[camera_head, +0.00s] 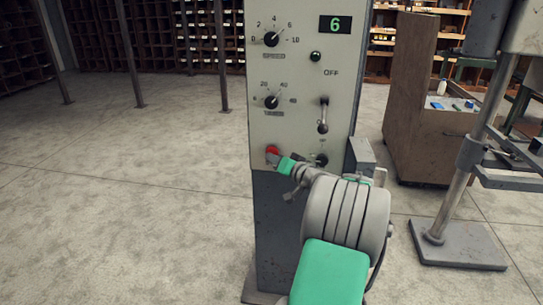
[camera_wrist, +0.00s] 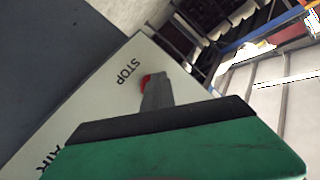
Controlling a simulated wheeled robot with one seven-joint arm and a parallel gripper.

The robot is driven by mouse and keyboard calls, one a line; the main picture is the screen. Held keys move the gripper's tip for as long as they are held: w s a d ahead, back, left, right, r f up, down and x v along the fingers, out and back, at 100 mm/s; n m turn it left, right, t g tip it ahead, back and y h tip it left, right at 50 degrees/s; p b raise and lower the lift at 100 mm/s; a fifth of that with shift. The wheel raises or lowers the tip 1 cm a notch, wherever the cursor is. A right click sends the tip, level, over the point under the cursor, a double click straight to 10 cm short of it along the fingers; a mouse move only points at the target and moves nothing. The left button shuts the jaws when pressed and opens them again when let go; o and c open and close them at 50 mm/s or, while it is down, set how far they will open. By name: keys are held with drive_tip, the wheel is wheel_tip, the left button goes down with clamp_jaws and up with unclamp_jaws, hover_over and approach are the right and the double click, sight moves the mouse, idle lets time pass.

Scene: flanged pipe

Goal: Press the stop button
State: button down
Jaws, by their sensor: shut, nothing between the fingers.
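The red stop button (camera_head: 272,149) is low on the left of the grey control panel (camera_head: 290,105). In the wrist view the red button (camera_wrist: 145,79) shows beside the printed word STOP, partly hidden behind my fingertips. My gripper (camera_head: 274,158) is at the panel's lower left, with its shut, empty fingers just at the button. In the wrist view my gripper (camera_wrist: 156,85) overlaps the button. I cannot tell whether the fingertips touch it or how far it is pushed in.
The panel also bears a speed dial (camera_head: 271,39), a second dial (camera_head: 271,102), a lever (camera_head: 323,118) and a green display (camera_head: 335,25) reading 6. A brown cabinet (camera_head: 425,120) and a metal stand (camera_head: 458,190) are at the right. Open floor lies to the left.

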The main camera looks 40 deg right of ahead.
idle(0.5)
drive_tip(key=shift+s+a, duration=0.55)
drive_tip(key=shift+a, duration=0.15)
drive_tip(key=shift+s+a+b, duration=0.35)
drive_tip(key=shift+s+a, duration=0.45)
drive_tip(key=shift+a, duration=0.2)
drive_tip(key=shift+s+a+b, duration=0.3)
drive_tip(key=shift+s+a, duration=0.45)
drive_tip(key=shift+a, duration=0.25)
